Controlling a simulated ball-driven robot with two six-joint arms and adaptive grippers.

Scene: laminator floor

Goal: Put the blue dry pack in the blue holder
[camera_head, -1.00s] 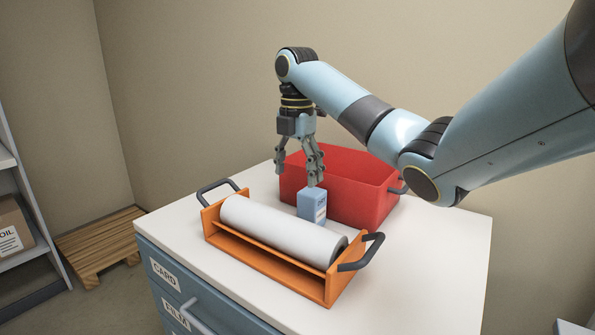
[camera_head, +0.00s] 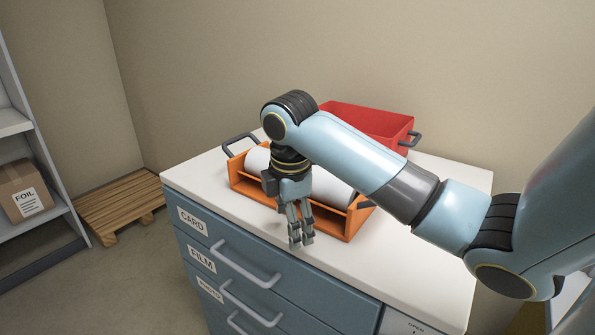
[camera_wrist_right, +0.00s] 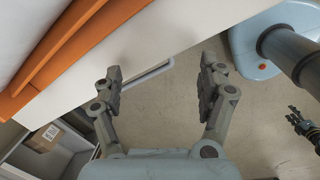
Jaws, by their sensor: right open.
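My right gripper (camera_head: 301,238) points down at the front edge of the cabinet top, in front of the orange roll holder. In the right wrist view its two fingers (camera_wrist_right: 160,75) are apart with nothing between them, over the cabinet edge and floor. The blue dry pack is not visible now; earlier it stood between the orange holder and the red bin, an area my right arm now covers. No blue holder is visible. What looks like my left gripper (camera_wrist_right: 303,124) shows small at the right edge of the right wrist view; its jaw state is unclear.
The orange holder (camera_head: 242,184) carries a white roll (camera_head: 257,160) and has dark end handles. The red bin (camera_head: 385,126) stands behind it. The white cabinet top (camera_head: 400,240) is clear at the front right. A drawer handle (camera_head: 245,268) projects below the edge.

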